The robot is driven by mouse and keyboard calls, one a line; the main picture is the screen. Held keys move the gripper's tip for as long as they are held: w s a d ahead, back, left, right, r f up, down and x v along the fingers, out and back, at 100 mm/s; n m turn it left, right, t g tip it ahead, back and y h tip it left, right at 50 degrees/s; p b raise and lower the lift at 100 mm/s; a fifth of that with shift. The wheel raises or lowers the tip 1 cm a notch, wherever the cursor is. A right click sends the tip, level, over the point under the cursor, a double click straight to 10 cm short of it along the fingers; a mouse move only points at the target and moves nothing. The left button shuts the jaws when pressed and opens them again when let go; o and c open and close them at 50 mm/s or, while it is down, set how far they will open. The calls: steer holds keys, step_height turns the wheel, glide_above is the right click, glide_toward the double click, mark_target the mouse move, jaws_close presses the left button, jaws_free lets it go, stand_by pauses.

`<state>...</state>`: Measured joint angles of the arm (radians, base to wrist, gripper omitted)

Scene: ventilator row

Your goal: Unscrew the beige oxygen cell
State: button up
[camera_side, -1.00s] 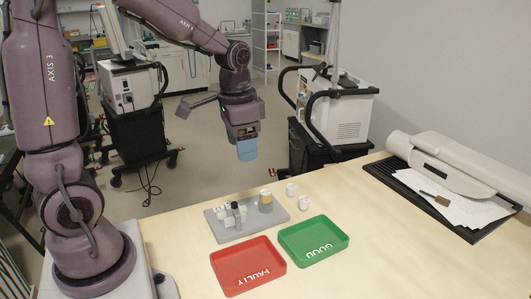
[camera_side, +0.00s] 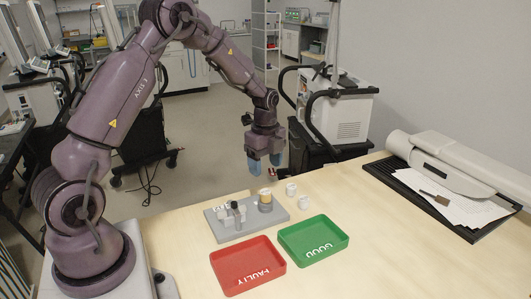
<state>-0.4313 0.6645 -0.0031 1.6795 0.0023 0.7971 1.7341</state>
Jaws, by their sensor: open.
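The beige oxygen cell (camera_side: 265,197) stands upright at the right end of a grey block (camera_side: 236,231) on the table. Its top looks pale, and how it is seated is too small to tell. Other small grey and dark fittings (camera_side: 232,212) stand on the block to its left. My gripper (camera_side: 265,168) points down above and behind the cell in the picture, apart from it. Its two blue fingers are spread with nothing between them.
A red tray (camera_side: 229,275) marked FAULTY and a green tray (camera_side: 330,254) marked GOOD, both empty, lie in front of the block. Two small white parts (camera_side: 291,189) (camera_side: 305,203) stand right of the cell. A long white device (camera_side: 445,163) and papers lie at right.

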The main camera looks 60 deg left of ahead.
mark_target(265, 191)
step_height(265, 191, down, 10)
steer(key=shift+r, duration=0.25)
steer(key=c, duration=1)
steer(key=o, duration=0.3)
steer(key=shift+c, duration=1.4)
steer(key=n, duration=0.6)
steer(key=n, duration=0.6)
